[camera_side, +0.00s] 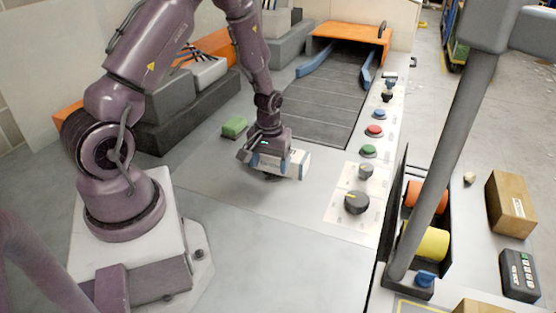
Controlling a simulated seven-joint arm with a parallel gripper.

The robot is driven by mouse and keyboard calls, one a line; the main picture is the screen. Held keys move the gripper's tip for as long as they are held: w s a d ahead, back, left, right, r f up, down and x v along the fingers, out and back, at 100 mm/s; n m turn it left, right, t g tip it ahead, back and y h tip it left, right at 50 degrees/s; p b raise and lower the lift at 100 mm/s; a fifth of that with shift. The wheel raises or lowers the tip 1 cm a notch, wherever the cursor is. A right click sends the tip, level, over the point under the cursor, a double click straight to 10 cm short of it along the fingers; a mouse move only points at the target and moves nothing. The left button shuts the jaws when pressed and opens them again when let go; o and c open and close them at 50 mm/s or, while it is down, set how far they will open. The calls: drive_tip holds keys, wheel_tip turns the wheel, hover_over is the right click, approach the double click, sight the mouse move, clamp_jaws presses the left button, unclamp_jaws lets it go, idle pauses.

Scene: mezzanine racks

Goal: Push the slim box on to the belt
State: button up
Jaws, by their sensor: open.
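The grey belt (318,98) runs away from me behind my gripper, with blue guide rails and an orange-topped frame at its far end. My gripper (273,169) is open, low over the grey table top just in front of the belt's near end. A pale, white-sided piece (287,164) shows at the jaws; I cannot tell whether it is the slim box or part of the gripper, or whether anything touches it. A small, low green block (234,127) lies on the table left of my gripper, apart from it and beside the belt's near left corner.
A control strip with a black knob (357,202), a green button (369,151) and a red button (374,131) runs along the belt's right side. A rack with orange and yellow rolls (430,243) stands right. Grey bins (190,95) line the left. The front table is clear.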

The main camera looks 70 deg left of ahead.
sight(270, 182)
drive_tip(key=shift+f, duration=0.1)
idle(0.3)
drive_tip(key=shift+f, duration=2.2)
drive_tip(key=shift+r, duration=0.1)
drive_tip(key=shift+r, duration=0.1)
drive_tip(key=shift+r, duration=0.65)
drive_tip(key=shift+w+a, duration=0.1)
drive_tip(key=shift+a, duration=0.05)
drive_tip(key=shift+w+a, duration=0.3)
drive_tip(key=shift+a, duration=0.05)
drive_tip(key=shift+w+a, duration=0.4)
drive_tip(key=shift+a, duration=0.05)
